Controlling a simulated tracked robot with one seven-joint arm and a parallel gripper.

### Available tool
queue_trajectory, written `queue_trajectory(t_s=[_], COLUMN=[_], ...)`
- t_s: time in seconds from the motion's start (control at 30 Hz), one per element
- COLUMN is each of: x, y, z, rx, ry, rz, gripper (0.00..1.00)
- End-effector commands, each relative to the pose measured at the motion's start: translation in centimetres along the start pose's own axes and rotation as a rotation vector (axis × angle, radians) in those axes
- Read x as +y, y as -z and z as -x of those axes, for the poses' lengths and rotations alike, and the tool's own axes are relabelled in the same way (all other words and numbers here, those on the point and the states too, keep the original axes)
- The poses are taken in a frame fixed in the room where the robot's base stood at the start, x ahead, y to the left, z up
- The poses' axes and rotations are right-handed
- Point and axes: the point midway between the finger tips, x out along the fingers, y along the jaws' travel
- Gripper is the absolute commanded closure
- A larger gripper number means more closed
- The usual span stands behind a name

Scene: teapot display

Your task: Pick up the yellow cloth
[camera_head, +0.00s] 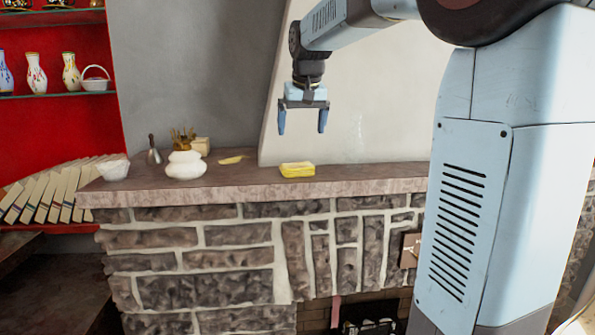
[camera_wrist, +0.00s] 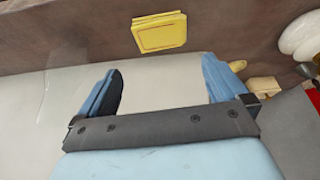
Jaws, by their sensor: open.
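The yellow cloth (camera_head: 297,169) looks like a small folded block. It lies on the stone mantel near its front edge, in the middle of the head view. The wrist view shows it from above (camera_wrist: 159,33), beyond the fingertips. My gripper (camera_head: 302,130) hangs fingers down above the cloth and is apart from it. Its two blue fingers are spread with nothing between them. In the wrist view the gripper (camera_wrist: 160,80) shows the same empty gap.
On the mantel (camera_head: 350,181), left of the cloth, stand a white pot (camera_head: 186,166), a bell (camera_head: 153,152), a white bowl (camera_head: 114,169) and a flat yellow item (camera_head: 232,160). A pale wall (camera_head: 385,95) rises behind. The mantel right of the cloth is clear.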

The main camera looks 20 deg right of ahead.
Motion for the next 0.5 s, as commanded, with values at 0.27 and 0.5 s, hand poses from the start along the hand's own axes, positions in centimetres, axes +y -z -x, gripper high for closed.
queue_trajectory(t_s=[0.27,0.5], x=[0.0,0.0], y=[-0.1,-0.1], z=[-4.9,-7.0], rx=[-0.003,-0.001], ry=[0.000,0.000], rz=[0.000,0.000], gripper=[0.00,0.00])
